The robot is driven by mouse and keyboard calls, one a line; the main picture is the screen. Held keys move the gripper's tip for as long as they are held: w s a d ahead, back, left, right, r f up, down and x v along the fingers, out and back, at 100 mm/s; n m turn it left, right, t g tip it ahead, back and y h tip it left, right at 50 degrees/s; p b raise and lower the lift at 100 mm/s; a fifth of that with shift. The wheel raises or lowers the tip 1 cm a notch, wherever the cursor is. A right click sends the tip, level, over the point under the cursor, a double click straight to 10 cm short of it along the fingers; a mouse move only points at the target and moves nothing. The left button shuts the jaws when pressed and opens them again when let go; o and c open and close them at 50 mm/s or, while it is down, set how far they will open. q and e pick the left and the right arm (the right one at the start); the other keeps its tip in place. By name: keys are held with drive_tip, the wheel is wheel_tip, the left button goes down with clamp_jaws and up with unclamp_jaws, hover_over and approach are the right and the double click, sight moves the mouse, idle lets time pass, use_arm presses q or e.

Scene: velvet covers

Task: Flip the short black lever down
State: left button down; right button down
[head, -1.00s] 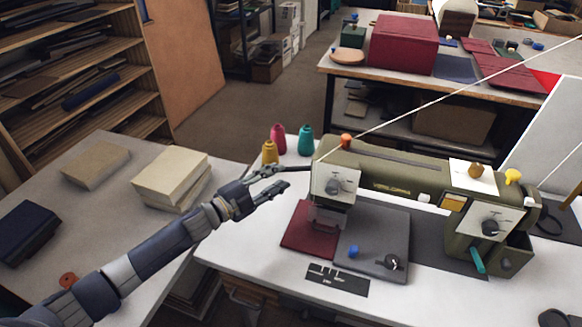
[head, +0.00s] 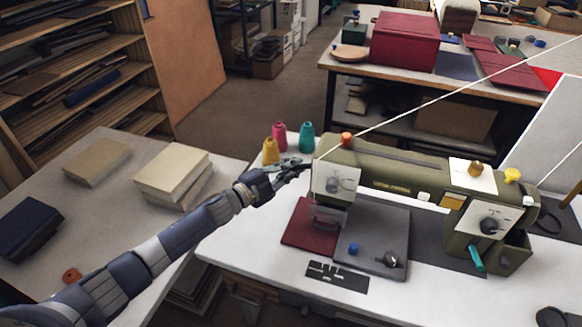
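The olive sewing machine (head: 400,174) stands on the white table at the right. Its left end has a pale face plate (head: 337,182) with a small dark knob. My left gripper (head: 297,170) is just left of that plate, at the height of its upper part. Its dark fingers overlap the place of the short black lever, so I cannot make the lever out clearly. Whether the fingers touch it or close on it cannot be told. My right gripper is not in view.
Pink, teal and yellow thread cones (head: 279,136) stand just behind my gripper. A dark red cloth (head: 306,226) and a grey plate (head: 372,236) lie below the machine head. A pale thread runs up to the right from its top.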

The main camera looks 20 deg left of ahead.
use_arm(q)
drive_tip(key=shift+f+n+b, duration=0.3)
drive_tip(key=shift+f+b, duration=0.15)
drive_tip(key=shift+b, duration=0.3)
drive_tip(key=shift+d+f+n+t+b, duration=0.3)
drive_tip(key=shift+n+t+b, duration=0.3)
drive_tip(key=shift+b, duration=0.45)
drive_tip(key=c, duration=1.6)
unclamp_jaws()
